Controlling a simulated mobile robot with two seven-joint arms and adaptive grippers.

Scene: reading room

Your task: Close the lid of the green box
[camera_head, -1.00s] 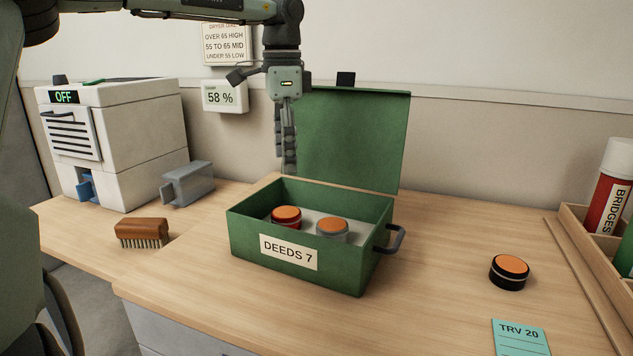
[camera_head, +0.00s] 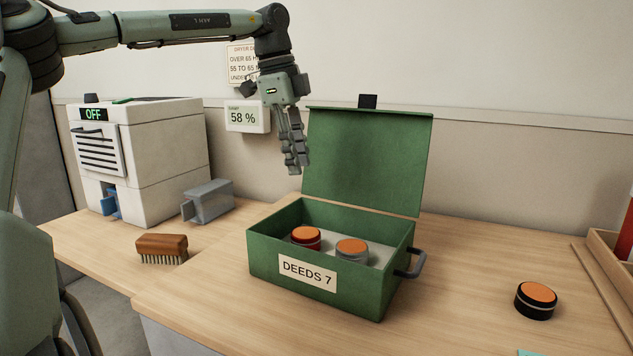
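The green box (camera_head: 265,258), labelled DEEDS 7, stands on the wooden counter. Its green lid (camera_head: 366,160) stands upright and open at the back, with a dark tab on its top edge. Inside lie a red tin (camera_head: 305,243) and a grey tin (camera_head: 351,257), both with orange tops. My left gripper (camera_head: 294,168) points down above the box's back left corner, by the left edge of the lid. Its fingers look close together and hold nothing visible. Whether it touches the lid cannot be told. My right gripper is out of view.
A dark tin (camera_head: 536,300) with an orange top sits right of the box. A brush (camera_head: 162,248), a grey holder (camera_head: 208,202) and a white machine (camera_head: 150,160) reading OFF are on the left. A wooden tray (camera_head: 605,255) is at the right edge. Bare counter lies around the box.

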